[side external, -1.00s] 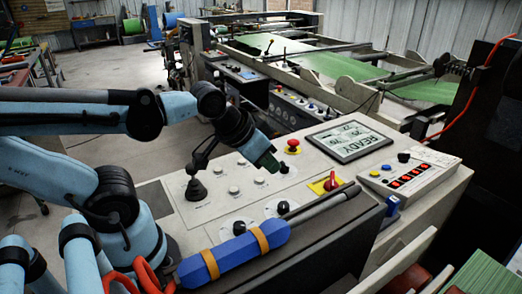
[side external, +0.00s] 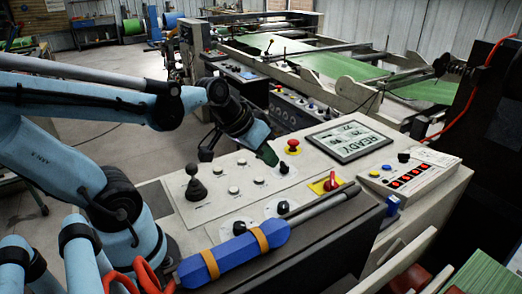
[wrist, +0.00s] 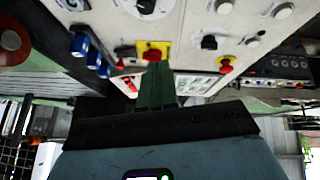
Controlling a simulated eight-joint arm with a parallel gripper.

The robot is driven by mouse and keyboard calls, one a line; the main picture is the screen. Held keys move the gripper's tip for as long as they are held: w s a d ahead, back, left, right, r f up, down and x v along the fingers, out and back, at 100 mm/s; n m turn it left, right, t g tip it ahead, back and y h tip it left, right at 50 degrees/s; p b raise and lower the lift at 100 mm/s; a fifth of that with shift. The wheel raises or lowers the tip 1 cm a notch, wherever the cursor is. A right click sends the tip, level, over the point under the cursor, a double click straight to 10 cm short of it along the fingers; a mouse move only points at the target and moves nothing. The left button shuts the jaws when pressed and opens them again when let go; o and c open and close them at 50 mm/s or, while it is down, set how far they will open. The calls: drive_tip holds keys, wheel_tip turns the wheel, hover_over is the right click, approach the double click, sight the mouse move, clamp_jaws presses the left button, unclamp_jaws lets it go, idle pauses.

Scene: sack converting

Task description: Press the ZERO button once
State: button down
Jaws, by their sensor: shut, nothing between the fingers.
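The pale control panel (side external: 212,208) carries several small white push buttons, including one at the right of the group (side external: 258,180) and one nearer the front (side external: 234,190). Their labels are too small to read, so I cannot tell which is ZERO. My gripper (side external: 270,156) is shut and empty, with green fingers above the panel, right of and behind the white buttons. A black knob (side external: 284,168) is close to the fingertips. In the wrist view my fingers (wrist: 157,68) point toward a red switch on a yellow plate (wrist: 166,50); white buttons (wrist: 252,42) are to the right.
A black joystick (side external: 195,184) stands left of the buttons. A red mushroom button (side external: 292,146) and a display reading READY (side external: 348,141) are beyond my gripper. A blue padded bar (side external: 236,254) lies along the front. The area directly over the white buttons looks open.

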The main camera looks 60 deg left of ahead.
sight(256, 179)
drive_tip(key=w+a+f+n+t+h, duration=0.1)
drive_tip(key=w+a+n+t+h, duration=0.1)
drive_tip(key=a, duration=0.8)
drive_tip(key=shift+w+f+n, duration=0.25)
drive_tip(key=shift+w+n, duration=0.15)
drive_tip(key=shift+n, duration=0.3)
drive_tip(key=shift+f, duration=4.4)
drive_tip(key=shift+r, duration=0.1)
drive_tip(key=shift+r, duration=2.4)
